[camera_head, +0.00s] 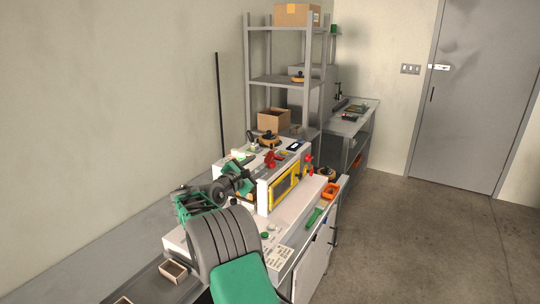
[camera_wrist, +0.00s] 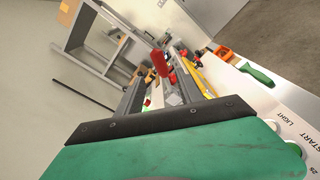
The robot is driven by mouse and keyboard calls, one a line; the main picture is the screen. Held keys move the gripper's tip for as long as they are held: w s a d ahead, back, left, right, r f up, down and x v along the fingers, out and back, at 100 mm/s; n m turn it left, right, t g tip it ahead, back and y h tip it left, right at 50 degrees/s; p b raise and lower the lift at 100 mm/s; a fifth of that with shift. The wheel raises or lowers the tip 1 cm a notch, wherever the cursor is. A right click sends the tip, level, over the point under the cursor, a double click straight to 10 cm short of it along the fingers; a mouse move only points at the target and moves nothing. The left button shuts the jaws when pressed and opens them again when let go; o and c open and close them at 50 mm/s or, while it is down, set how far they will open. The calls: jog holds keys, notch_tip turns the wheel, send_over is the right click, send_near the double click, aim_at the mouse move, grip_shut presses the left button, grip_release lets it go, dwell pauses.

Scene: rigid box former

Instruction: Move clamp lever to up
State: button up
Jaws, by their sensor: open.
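The box former is a white machine (camera_head: 262,166) with a yellow-framed front window, standing on the workbench. A red lever handle (camera_head: 270,160), which looks like the clamp lever, is on its top; in the wrist view the red handle (camera_wrist: 160,62) stands up just beyond the fingertips. A second red part (camera_head: 308,165) is at the machine's right end. My gripper (camera_head: 247,179) is open and empty at the machine's near left side. In the wrist view its fingers (camera_wrist: 165,88) spread either side of a grey metal part. I cannot tell whether a finger touches the lever.
An orange bin (camera_head: 330,191) and a green-handled tool (camera_head: 314,217) lie on the bench to the right. A grey shelf rack (camera_head: 285,80) with boxes stands behind. Open floor (camera_head: 440,240) lies to the right.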

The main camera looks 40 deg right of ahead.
aim_at(268, 157)
jog(key=shift+d+r+n+g+h, duration=0.15)
jog(key=shift+d+n+h, duration=0.15)
jog(key=shift+d, duration=0.2)
jog(key=shift+d+r+n+g+h, duration=0.1)
jog(key=shift+d+n+g+h, duration=0.15)
jog(key=shift+d, duration=0.25)
jog(key=shift+t, duration=0.3)
jog(key=p+x, duration=0.2)
jog(key=x, duration=0.5)
jog(key=shift+f, duration=0.15)
jog(key=shift+c, duration=0.4)
grip_shut()
